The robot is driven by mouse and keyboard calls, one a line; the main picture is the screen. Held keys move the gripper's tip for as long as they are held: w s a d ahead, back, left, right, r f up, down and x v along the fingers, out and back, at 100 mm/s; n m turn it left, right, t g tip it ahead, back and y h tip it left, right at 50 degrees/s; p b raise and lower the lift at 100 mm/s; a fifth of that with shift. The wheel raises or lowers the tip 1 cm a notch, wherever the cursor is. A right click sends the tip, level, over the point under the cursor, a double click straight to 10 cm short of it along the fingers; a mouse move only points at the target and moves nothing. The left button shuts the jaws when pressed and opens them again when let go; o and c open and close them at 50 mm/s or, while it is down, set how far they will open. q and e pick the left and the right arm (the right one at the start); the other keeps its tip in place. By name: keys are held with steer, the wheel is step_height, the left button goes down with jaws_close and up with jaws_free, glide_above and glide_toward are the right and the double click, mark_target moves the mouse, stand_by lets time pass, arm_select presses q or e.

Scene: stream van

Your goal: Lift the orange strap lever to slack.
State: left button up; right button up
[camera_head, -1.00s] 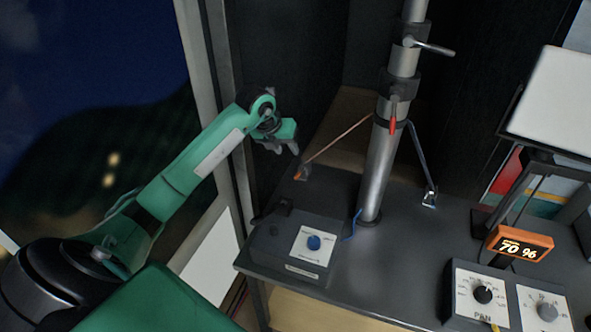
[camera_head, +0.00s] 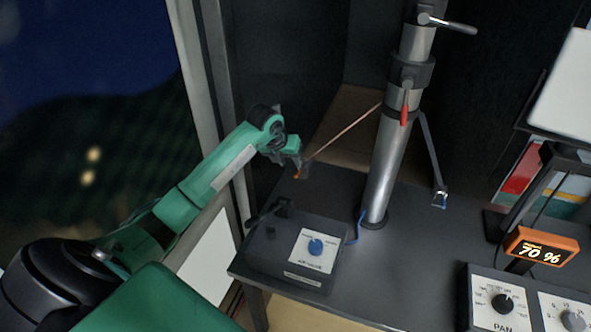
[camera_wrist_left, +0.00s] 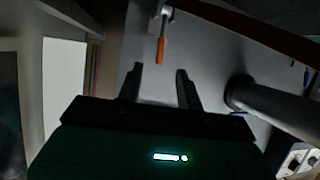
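The orange strap lever (camera_wrist_left: 162,49) shows in the left wrist view just beyond my left fingertips, between their lines. It hangs from a small metal fitting at the end of the strap. The orange-brown strap (camera_head: 342,134) runs from there up to the silver mast (camera_head: 388,170). In the left wrist view my left gripper (camera_wrist_left: 160,77) is open, its two fingers apart with nothing between them. My right gripper is in neither view.
A dark box with a blue knob (camera_head: 315,246) stands on the table's front left, below my gripper. The mast carries a red-handled lever (camera_head: 405,108). A second strap (camera_head: 432,150) descends right. An orange display (camera_head: 541,247) and dial panels stand right.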

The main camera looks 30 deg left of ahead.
mark_target(297, 173)
arm_select(q)
steer(key=x, duration=0.6)
steer(key=shift+p, duration=0.35)
steer(key=shift+w+d+f, duration=0.1)
steer(key=shift+w+f, duration=0.05)
steer(key=shift+f, duration=0.2)
steer(key=shift+w+f, duration=0.15)
steer(key=shift+f, duration=0.15)
jaws_close()
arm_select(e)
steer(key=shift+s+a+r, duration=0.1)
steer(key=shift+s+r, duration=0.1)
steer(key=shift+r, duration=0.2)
